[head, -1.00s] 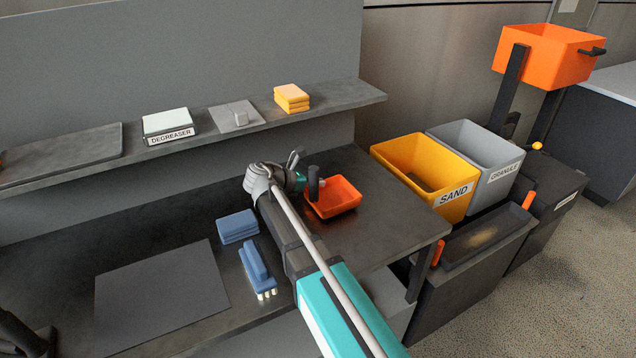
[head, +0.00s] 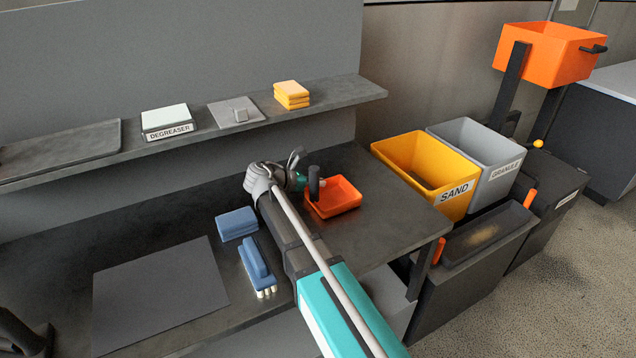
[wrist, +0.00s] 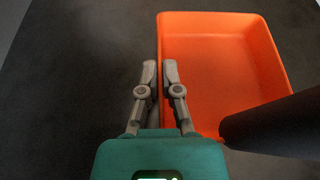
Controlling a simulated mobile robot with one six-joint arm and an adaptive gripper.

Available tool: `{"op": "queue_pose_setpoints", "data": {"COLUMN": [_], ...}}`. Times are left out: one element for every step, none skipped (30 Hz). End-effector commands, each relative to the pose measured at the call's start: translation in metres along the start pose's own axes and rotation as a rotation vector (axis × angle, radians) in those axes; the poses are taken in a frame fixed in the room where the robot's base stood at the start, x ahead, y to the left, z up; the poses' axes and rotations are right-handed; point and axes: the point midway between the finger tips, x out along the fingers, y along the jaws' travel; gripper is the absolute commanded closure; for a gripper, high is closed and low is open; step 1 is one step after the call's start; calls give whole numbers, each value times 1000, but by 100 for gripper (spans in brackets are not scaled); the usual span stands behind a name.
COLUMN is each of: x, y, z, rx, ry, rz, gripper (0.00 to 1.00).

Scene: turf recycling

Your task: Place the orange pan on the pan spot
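The orange pan (head: 338,203), a shallow square tray with a dark handle (wrist: 275,122), sits on the right part of the dark workbench. My gripper (head: 300,182) is at the pan's left side; the arm partly hides it in the head view. In the wrist view the pan (wrist: 225,60) lies to the right, and the fingers of my gripper (wrist: 160,75) are close together with the pan's left wall between their tips, one finger outside and one inside. The pan looks empty. No marking names the pan spot; a flat grey rectangle (head: 160,295) lies on the bench at left.
A shelf (head: 300,115) with yellow sponges runs behind. SAND (head: 455,192) and GRANULE (head: 500,172) bins stand right of the bench.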

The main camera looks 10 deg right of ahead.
Motion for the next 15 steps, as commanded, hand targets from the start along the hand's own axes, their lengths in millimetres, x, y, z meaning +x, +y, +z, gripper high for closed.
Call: {"op": "queue_pose_setpoints", "data": {"x": [1,1,1,1,1,1,1,1,1,1,1,1,1,1,1], "y": [0,0,0,0,0,0,0,0,0,0,0,0,0,0,0], "z": [-1,-2,-2,-2,-3,-2,-2,-2,-2,-2,-2,-2,-2,-2,-2], "rx": [0,0,0,0,0,0,0,0,0,0,0,0,0,0,0], "ry": [-1,-1,-1,-1,-1,-1,-1,-1,-1,0,0,0,0,0,0], "rz": [0,0,0,0,0,0,0,0,0,0,0,0,0,0,0], "gripper": [100,100,100,100,100,89,84,78,71,65,60,52,51,51,51]}}
